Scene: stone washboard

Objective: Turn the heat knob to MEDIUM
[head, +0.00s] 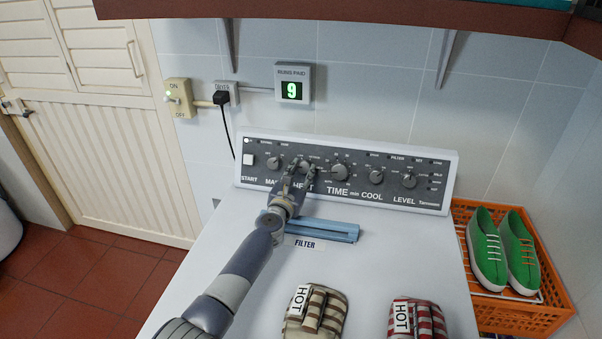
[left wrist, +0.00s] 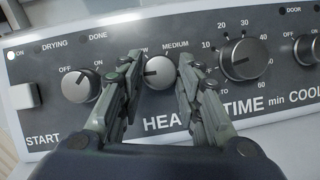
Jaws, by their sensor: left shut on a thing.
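The HEAT knob (left wrist: 159,72) is a round grey dial on the dark control panel. It also shows in the head view (head: 305,166). Its pale pointer line lies toward the left side. The MEDIUM label (left wrist: 175,44) is above right of the knob. A partly covered label ending in W is above left. My left gripper (head: 299,171) has one finger on each side of the knob and is shut on it. In the left wrist view, its fingers (left wrist: 161,62) partly cover the HEAT lettering. My right gripper is not in view.
The TIME knob (left wrist: 240,60) stands close right of my fingers, and the on/off knob (left wrist: 81,86) close left. A blue filter handle (head: 322,230) lies below the panel. Two HOT mitts (head: 322,318) (head: 425,322) lie on the white top. An orange crate (head: 545,315) holds green shoes.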

